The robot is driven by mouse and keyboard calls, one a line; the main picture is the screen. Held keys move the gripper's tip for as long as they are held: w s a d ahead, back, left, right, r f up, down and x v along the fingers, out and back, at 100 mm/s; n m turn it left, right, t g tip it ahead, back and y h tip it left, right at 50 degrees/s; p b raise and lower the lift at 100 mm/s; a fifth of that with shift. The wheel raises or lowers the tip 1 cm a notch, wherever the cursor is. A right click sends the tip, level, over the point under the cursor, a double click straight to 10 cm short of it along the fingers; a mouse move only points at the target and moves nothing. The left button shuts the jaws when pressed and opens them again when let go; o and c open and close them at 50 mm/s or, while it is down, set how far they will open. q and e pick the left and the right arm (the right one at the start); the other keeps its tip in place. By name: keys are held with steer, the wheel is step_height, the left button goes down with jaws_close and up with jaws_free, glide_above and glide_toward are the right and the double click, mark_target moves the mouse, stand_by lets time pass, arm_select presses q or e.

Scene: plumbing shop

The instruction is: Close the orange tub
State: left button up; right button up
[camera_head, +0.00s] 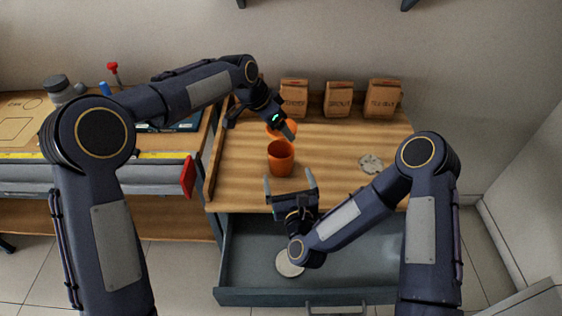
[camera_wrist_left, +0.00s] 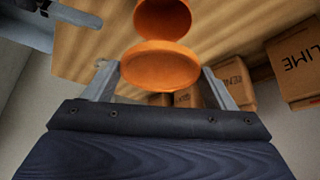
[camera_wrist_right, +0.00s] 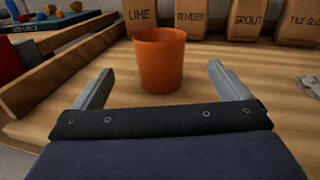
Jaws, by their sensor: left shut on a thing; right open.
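The orange tub (camera_head: 281,160) stands upright and open on the wooden bench top. It also shows in the right wrist view (camera_wrist_right: 160,62) and, partly, at the top of the left wrist view (camera_wrist_left: 163,16). My left gripper (camera_head: 284,130) is shut on the round orange lid (camera_head: 277,131), just behind the tub and apart from it. In the left wrist view the lid (camera_wrist_left: 160,66) sits between the two fingers. My right gripper (camera_head: 290,184) is open and empty in front of the tub, with its fingers pointing towards it.
Paper bags (camera_head: 339,97) stand along the back of the bench. A grey-white patterned disc (camera_head: 371,163) lies at the right. An open drawer (camera_head: 360,245) below the front edge holds a pale disc (camera_head: 289,264). A wooden ledge (camera_head: 213,165) bounds the left side.

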mark_target(284, 162)
steer(key=w, duration=0.3)
steer(key=w+a, duration=0.1)
steer(key=w, duration=0.5)
steer(key=shift+w+a, duration=0.3)
steer(key=shift+a, duration=0.1)
steer(key=c, duration=1.5)
arm_select(q)
steer(key=shift+f, duration=2.45)
steer(key=shift+f, duration=0.85)
steer(key=shift+f, duration=0.65)
steer(key=o, duration=0.9)
steer(key=shift+s, duration=0.1)
steer(key=shift+o, duration=0.2)
